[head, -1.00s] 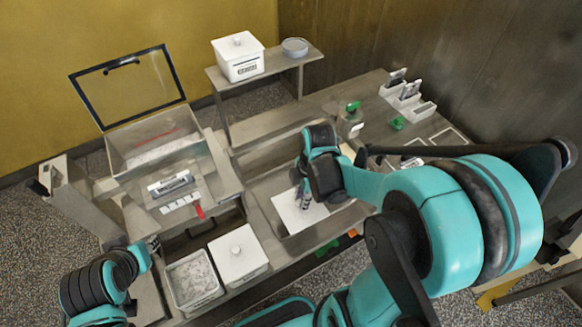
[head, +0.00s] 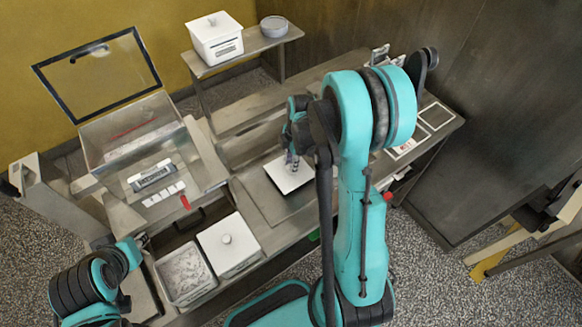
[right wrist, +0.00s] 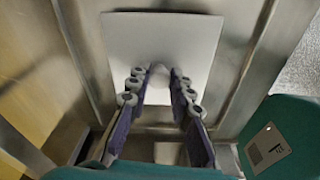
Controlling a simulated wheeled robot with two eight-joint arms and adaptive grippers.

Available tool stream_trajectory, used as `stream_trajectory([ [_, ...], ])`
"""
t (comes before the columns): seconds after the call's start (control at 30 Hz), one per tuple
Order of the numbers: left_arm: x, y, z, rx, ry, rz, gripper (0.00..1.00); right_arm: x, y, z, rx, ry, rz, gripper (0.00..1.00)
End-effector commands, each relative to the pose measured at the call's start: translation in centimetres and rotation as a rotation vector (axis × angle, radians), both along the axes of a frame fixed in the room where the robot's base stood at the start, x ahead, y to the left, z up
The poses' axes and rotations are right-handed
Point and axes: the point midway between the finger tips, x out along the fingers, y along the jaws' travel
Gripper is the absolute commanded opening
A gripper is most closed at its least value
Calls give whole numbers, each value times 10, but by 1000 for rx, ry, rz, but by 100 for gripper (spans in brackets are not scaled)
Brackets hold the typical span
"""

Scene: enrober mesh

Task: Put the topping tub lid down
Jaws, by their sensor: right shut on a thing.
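The topping tub lid is a flat white square plate (head: 288,176) over the steel counter panel in the head view. It also fills the upper middle of the right wrist view (right wrist: 190,35). My right gripper (head: 292,158) is shut on its knob, with the fingertips (right wrist: 158,80) on both sides. I cannot tell whether the lid touches the panel. The open topping tub (head: 186,276), with pale contents, stands at the front left. My left gripper (head: 142,241) is beside that tub, low at the left; its jaws are too small to read.
A lidded white tub (head: 230,246) stands right of the open one. A machine with a raised clear cover (head: 100,75) is at the left. A raised shelf (head: 245,48) holds a white box (head: 214,38) and a grey bowl (head: 274,27). The steel panel (head: 290,208) is bare around the lid.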

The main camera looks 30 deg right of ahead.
Motion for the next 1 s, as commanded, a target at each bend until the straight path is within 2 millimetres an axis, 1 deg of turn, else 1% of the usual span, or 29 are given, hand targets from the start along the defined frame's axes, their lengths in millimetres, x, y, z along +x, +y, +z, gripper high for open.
stream_trajectory([
  [0.03, 0, 0, -5, 0, 0, 0, 31, 1, 0, -11, 0, 0, 0, 0],
  [0.1, 0, 0, -6, 0, 0, 0, 31, 0, 0, -17, 0, -1, 0, 0],
  [0.33, 0, 0, -5, 0, 0, 0, 31, 0, 0, -17, 1, -1, 0, 0],
  [0.47, 0, 0, -9, 0, 0, 0, 31, 0, 0, -21, 1, -1, 0, 0],
  [0.5, 0, 0, -9, 0, 0, 0, 31, 0, 0, -21, 0, -1, 0, 23],
  [0.57, 0, 0, -8, 0, 0, 0, 31, 0, 0, -20, 0, -1, 0, 39],
  [0.6, 0, 0, -8, 0, 0, 0, 31, 0, 0, -20, 0, -1, 0, 41],
  [0.87, 0, 0, -8, 0, 0, 0, 31, 0, 0, -20, 0, -1, 0, 41],
  [0.97, 0, 0, -3, 0, 0, 0, 31, 0, 0, -15, 1, -1, 0, 41],
  [1.0, 0, 0, -2, 0, 0, 0, 31, 0, 0, -11, 0, -1, -1, 41],
])
